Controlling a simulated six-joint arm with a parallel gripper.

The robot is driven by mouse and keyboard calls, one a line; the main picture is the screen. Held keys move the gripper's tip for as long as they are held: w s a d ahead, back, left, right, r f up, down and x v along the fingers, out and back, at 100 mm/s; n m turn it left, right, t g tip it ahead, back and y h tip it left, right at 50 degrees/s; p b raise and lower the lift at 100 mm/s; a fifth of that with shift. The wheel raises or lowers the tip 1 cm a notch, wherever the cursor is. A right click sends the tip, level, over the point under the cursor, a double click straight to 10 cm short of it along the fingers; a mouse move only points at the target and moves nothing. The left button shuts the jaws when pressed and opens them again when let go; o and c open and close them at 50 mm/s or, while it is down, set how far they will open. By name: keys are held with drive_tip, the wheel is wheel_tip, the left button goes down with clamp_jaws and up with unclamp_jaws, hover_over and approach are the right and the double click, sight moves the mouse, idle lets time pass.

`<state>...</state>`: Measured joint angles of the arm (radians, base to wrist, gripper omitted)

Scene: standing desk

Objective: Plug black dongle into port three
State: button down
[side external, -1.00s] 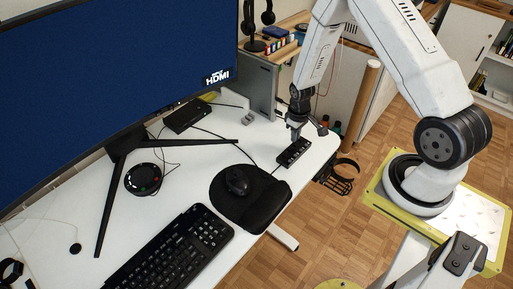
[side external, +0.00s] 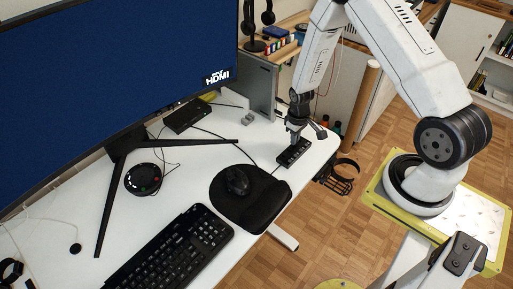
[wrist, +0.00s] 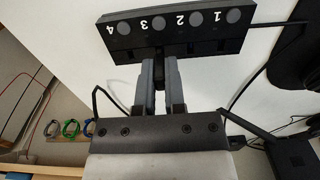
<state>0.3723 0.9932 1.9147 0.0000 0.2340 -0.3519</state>
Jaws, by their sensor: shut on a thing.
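The black hub (wrist: 205,33) fills the top of the wrist view, with white numbers 4, 3, 2, 1 from left to right, seen upside down, each beside a round grey button. In the side view the hub (side external: 294,153) lies near the desk's right edge. My gripper (wrist: 158,67) is shut on the black dongle (wrist: 159,62), which is mostly hidden between the fingers. The fingertips are at the hub's front face, in line with the button beside number 3. I cannot tell how far the dongle sits in the port. In the side view my gripper (side external: 294,140) is at the hub.
A black mouse (side external: 237,181) on its pad (side external: 262,205) and a keyboard (side external: 175,250) lie left of the hub. A black cable (wrist: 262,42) leaves the hub's right end. A monitor (side external: 110,80) and a black box (side external: 187,116) stand behind. The desk's right edge is close.

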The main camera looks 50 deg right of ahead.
drive_tip(key=shift+f, duration=0.5)
drive_tip(key=c, duration=0.6)
unclamp_jaws()
drive_tip(key=shift+r, duration=0.2)
drive_tip(key=shift+r, duration=3.7)
drive_tip(key=shift+a+r, duration=0.2)
drive_tip(key=shift+r, duration=0.15)
drive_tip(key=s+a+r+t, duration=0.1)
drive_tip(key=s+a+r, duration=0.1)
drive_tip(key=a+r, duration=0.2)
drive_tip(key=s+a+r, duration=0.3)
drive_tip(key=a+r, duration=0.2)
drive_tip(key=r, duration=0.1)
drive_tip(key=s+a+r+t, duration=0.1)
drive_tip(key=s+a+r, duration=0.2)
drive_tip(key=a+r, duration=0.1)
drive_tip(key=shift+a+r+t, duration=0.3)
drive_tip(key=shift+a+r, duration=0.05)
drive_tip(key=shift+r, duration=0.35)
